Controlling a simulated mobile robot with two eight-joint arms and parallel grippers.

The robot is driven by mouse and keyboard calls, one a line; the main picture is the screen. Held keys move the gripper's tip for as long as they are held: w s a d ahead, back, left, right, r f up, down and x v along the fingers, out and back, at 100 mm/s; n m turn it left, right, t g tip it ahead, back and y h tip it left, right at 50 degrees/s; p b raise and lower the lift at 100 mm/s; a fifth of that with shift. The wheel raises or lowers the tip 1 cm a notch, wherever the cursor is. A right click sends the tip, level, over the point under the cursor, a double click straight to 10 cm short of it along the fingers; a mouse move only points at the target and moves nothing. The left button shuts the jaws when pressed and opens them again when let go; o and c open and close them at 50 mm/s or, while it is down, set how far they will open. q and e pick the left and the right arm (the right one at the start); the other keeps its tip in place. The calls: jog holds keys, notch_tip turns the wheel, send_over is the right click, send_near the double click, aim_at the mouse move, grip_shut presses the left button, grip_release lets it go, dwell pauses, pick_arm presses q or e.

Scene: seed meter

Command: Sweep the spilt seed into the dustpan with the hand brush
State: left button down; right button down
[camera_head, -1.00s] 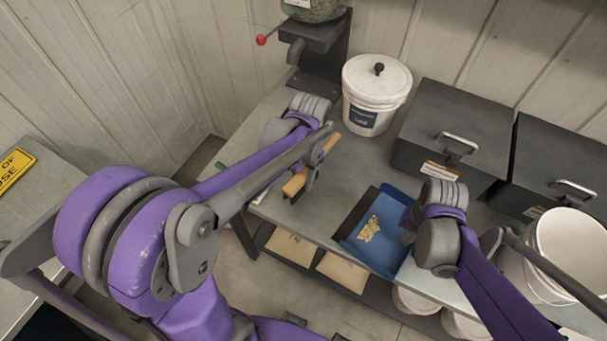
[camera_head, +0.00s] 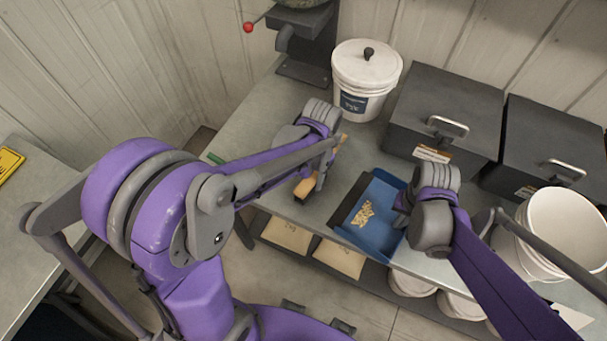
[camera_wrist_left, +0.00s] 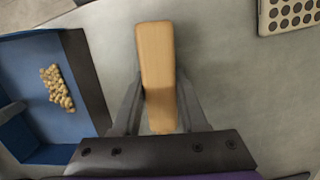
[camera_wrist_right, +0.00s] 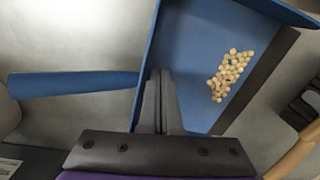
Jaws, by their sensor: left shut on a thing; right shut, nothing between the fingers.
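The blue dustpan (camera_head: 382,195) lies on the grey table with a small heap of pale seed (camera_head: 362,214) inside it. The seed also shows in the left wrist view (camera_wrist_left: 57,87) and the right wrist view (camera_wrist_right: 230,75). My left gripper (camera_wrist_left: 160,95) is shut on the hand brush (camera_wrist_left: 156,70), by its wooden body, left of the pan; the brush partly shows in the head view (camera_head: 305,187). My right gripper (camera_wrist_right: 161,78) is shut and empty at the pan's back edge, beside its blue handle (camera_wrist_right: 70,84). I cannot tell whether it touches the pan.
A lidded white bucket (camera_head: 366,72) stands behind the brush. Two dark lidded boxes (camera_head: 445,105) (camera_head: 550,150) stand behind the pan, and an open white bucket (camera_head: 565,235) at right. The table between brush and pan is clear.

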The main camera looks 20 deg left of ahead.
pick_arm(q)
jog(key=shift+d, duration=3.35)
jog(key=shift+s+d+r, duration=0.1)
jog(key=shift+s+d, duration=0.1)
jog(key=shift+d, duration=1.35)
jog(key=shift+s+d+r, duration=0.1)
jog(key=shift+s+d, duration=0.05)
jog(key=shift+d, duration=1.4)
jog(key=shift+a+r, duration=0.25)
jog(key=shift+r, duration=0.45)
jog(key=shift+a+r, duration=0.2)
jog(key=shift+r, duration=0.5)
jog(key=a+r, duration=0.3)
jog(key=a, duration=0.3)
jog(key=shift+w+r, duration=0.3)
jog(key=shift+r, duration=0.05)
jog(key=shift+a, duration=0.1)
